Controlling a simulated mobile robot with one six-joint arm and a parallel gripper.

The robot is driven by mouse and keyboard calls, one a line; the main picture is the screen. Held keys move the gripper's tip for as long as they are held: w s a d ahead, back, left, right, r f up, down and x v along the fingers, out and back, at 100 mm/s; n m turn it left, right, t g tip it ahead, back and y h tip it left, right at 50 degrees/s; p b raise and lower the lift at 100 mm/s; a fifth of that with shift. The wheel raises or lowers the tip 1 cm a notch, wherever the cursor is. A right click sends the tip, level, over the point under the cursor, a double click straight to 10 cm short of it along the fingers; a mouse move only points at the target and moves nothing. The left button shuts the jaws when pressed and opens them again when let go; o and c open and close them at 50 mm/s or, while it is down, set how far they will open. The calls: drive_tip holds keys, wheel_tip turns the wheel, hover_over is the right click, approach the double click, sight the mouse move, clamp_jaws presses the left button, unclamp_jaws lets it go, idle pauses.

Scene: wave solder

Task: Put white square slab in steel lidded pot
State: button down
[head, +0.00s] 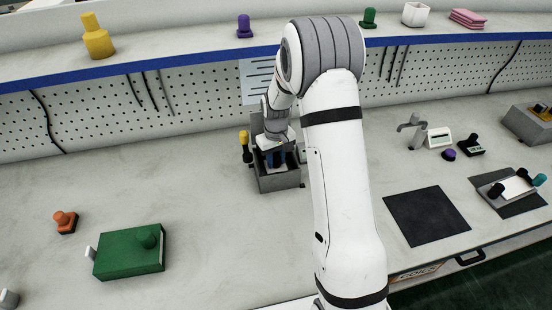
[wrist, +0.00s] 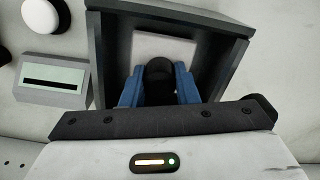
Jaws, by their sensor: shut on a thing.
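The steel lidded pot (head: 278,183) is a grey box-shaped vessel in the middle of the bench, with a grey panel standing up at its back. In the wrist view its grey wall (wrist: 220,78) frames an open inside. The white square slab (wrist: 165,47) shows inside these walls, with a black knob (wrist: 159,72) on it. My gripper (wrist: 158,90) has its blue fingers closed on either side of this knob. In the head view my gripper (head: 275,158) points down into the pot. The slab's near part is hidden by the fingers, and I cannot tell whether it touches the floor.
A yellow-and-black handled thing (head: 245,146) stands just left of the pot. A green block (head: 125,256) and an orange knobbed piece (head: 65,221) lie to the left. A black mat (head: 425,215) is at right. A shelf (head: 180,52) with several items runs behind.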

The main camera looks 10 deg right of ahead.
sight(276, 157)
drive_tip(key=shift+f, duration=0.35)
drive_tip(key=c, duration=1)
unclamp_jaws()
drive_tip(key=shift+c, duration=0.2)
drive_tip(key=shift+r+b, duration=0.65)
drive_tip(key=shift+r, duration=3.25)
